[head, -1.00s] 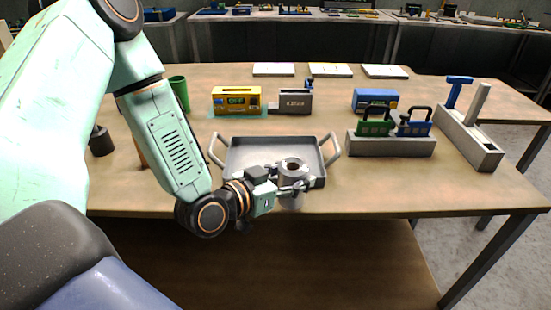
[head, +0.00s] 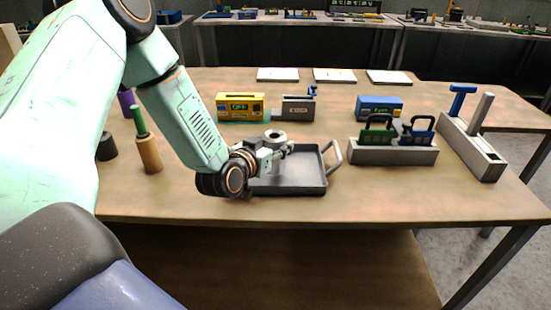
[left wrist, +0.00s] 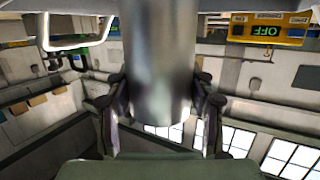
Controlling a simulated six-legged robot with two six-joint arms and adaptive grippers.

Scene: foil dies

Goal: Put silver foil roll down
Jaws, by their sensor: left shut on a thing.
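The silver foil roll (head: 274,136) is upright over the back left part of the grey tray (head: 312,188) in the head view. My left gripper (head: 279,151) is shut around its side. In the left wrist view the shiny silver roll (left wrist: 158,60) sits between the two fingers of my left gripper (left wrist: 160,102). Whether the roll's bottom touches the tray floor is hidden by the gripper. My arm covers the tray's left side and left handle. My right gripper is not in view.
Behind the tray stand a yellow box (head: 240,106) with a green display and a grey box (head: 298,109). A blue box (head: 379,107) and a rack (head: 393,152) with green and blue handled pieces are to the right. The table's front right is clear.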

